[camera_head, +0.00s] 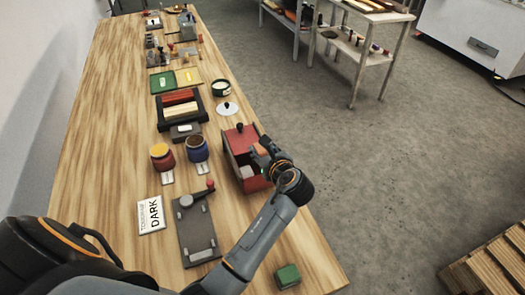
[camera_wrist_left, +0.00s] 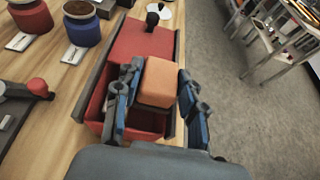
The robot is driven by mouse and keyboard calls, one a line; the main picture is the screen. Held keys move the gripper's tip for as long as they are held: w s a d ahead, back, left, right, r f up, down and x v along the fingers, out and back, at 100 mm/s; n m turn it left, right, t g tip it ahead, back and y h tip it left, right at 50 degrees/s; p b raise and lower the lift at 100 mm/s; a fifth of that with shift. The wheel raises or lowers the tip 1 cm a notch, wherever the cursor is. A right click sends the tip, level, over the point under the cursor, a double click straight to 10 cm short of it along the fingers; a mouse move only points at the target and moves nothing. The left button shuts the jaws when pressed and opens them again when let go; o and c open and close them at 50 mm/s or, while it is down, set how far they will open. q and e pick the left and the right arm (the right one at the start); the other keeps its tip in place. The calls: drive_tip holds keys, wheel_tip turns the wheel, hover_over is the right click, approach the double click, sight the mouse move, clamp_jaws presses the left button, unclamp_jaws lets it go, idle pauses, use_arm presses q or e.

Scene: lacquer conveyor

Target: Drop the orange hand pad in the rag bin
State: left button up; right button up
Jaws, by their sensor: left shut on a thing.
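The orange hand pad (camera_wrist_left: 158,82) is a block held between the two fingers of my left gripper (camera_wrist_left: 160,75), which is shut on it. In the head view my left gripper (camera_head: 268,155) is over the right side of a red box with dark edges, which looks like the rag bin (camera_head: 240,140). The pad cannot be made out clearly there. In the wrist view the bin (camera_wrist_left: 140,40) has a red cover with a black knob over its far part, and its near part is open below the pad. My right gripper is not in view.
Red and blue jars (camera_head: 196,150) stand left of the bin, with a dark plate with a red-knobbed lever (camera_head: 198,230) nearer. A "DARK" sign (camera_head: 151,214) and a green block (camera_head: 287,275) lie on the wooden table (camera_head: 115,130). Its right edge is close beside the bin.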

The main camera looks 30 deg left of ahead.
sight(262, 150)
use_arm(q)
drive_tip(key=o, duration=1.1)
drive_tip(key=shift+o, duration=0.5)
drive_tip(key=shift+r, duration=0.25)
wheel_tip(262, 150, up, 10)
drive_tip(key=shift+f, duration=0.2)
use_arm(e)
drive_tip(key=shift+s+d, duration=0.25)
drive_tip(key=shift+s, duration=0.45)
